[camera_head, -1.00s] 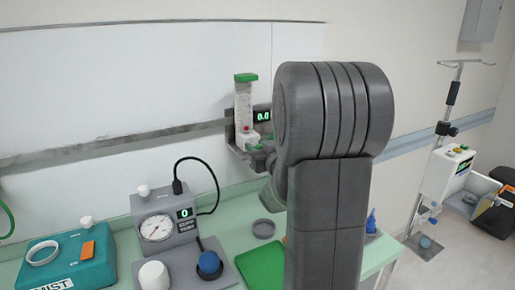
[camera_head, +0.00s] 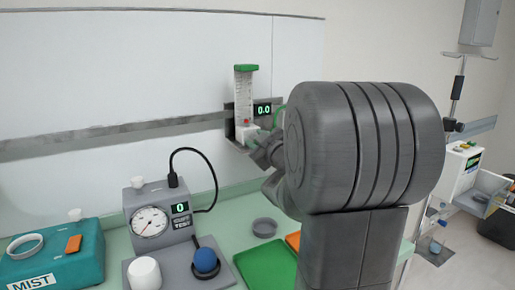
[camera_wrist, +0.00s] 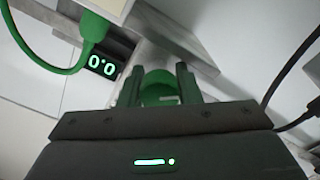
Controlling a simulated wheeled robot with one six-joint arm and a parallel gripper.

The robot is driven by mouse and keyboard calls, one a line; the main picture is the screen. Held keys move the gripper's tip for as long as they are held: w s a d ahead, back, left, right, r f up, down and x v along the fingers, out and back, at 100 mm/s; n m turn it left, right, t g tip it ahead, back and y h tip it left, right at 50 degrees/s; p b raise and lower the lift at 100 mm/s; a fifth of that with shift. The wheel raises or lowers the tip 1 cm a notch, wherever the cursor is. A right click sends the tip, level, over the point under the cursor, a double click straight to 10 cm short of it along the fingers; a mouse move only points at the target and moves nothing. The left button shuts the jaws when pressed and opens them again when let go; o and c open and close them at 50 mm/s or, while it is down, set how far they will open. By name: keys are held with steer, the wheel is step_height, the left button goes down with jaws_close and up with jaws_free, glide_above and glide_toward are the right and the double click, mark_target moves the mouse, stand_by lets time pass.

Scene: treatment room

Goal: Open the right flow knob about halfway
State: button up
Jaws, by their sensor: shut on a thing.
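My gripper (camera_wrist: 158,80) is shut on a green round knob (camera_wrist: 158,88) in the wrist view, with one dark finger on each side of it. In the head view my own arm hides the knob and most of the gripper. A clear flow tube with a green top (camera_head: 244,97) stands upright on the wall rail. The small display (camera_head: 263,109) beside it reads 0.0, and it also shows in the wrist view (camera_wrist: 102,66). I cannot tell the knob's turn angle.
Below on the green counter are a grey gauge box (camera_head: 160,212), a teal MIST box (camera_head: 55,255), a small grey dish (camera_head: 264,228) and a green tray (camera_head: 266,268). A pole with a pump (camera_head: 462,165) stands at the right. A green hose (camera_wrist: 40,60) hangs near the gripper.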

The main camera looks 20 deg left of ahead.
steer(key=shift+n+b, duration=0.3)
steer(key=shift+n, duration=0.1)
steer(key=o, duration=0.9)
steer(key=shift+f, duration=0.1)
